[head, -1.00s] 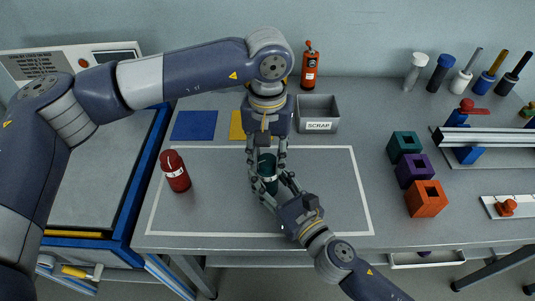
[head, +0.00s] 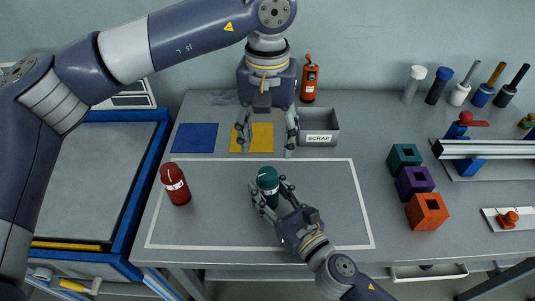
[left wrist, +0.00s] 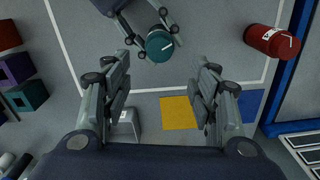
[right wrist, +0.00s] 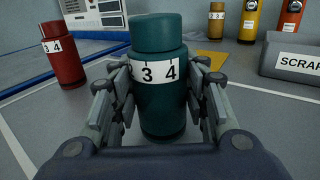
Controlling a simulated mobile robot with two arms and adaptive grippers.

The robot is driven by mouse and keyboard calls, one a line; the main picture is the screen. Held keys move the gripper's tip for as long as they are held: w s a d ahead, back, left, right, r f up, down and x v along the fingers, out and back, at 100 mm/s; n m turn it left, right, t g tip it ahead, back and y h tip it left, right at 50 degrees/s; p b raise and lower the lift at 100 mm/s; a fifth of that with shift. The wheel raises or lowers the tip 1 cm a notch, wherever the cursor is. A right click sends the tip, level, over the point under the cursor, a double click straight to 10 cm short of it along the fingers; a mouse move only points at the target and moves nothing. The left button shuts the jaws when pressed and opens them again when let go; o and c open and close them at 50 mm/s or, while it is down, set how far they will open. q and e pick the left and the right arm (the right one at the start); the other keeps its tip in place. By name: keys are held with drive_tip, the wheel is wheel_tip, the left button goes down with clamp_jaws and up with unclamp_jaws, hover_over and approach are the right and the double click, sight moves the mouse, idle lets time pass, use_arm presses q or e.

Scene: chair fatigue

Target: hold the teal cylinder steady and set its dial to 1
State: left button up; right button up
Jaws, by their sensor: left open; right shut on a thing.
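The teal cylinder (head: 268,182) stands upright inside the white outline on the table. My right gripper (head: 269,203) is shut on its lower body from the front right. In the right wrist view the teal cylinder (right wrist: 158,100) shows a white number band with 3 and 4 facing that camera and part of a 2 at the left. Its teal cap sits on top. In the left wrist view its top (left wrist: 160,46) shows a light pointer line. My left gripper (head: 267,140) is open and empty, raised behind and apart from the cylinder, over the yellow square's area.
A red cylinder (head: 175,184) with a similar band stands to the left. Blue (head: 195,138) and yellow (head: 262,138) squares and a SCRAP bin (head: 319,138) lie behind. Teal, purple and orange blocks (head: 427,210) stand right. The outlined area is mostly clear.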

use_arm(q)
wheel_tip(320, 180, up, 2)
drive_tip(key=shift+r, duration=0.25)
use_arm(e)
drive_tip(key=o, duration=1.4)
drive_tip(key=shift+s, duration=0.1)
drive_tip(key=v, duration=0.9)
drive_tip(key=shift+d+f, duration=0.1)
drive_tip(key=shift+s+d+r, duration=0.2)
drive_tip(key=shift+s, duration=0.3)
drive_tip(key=shift+v, duration=0.85)
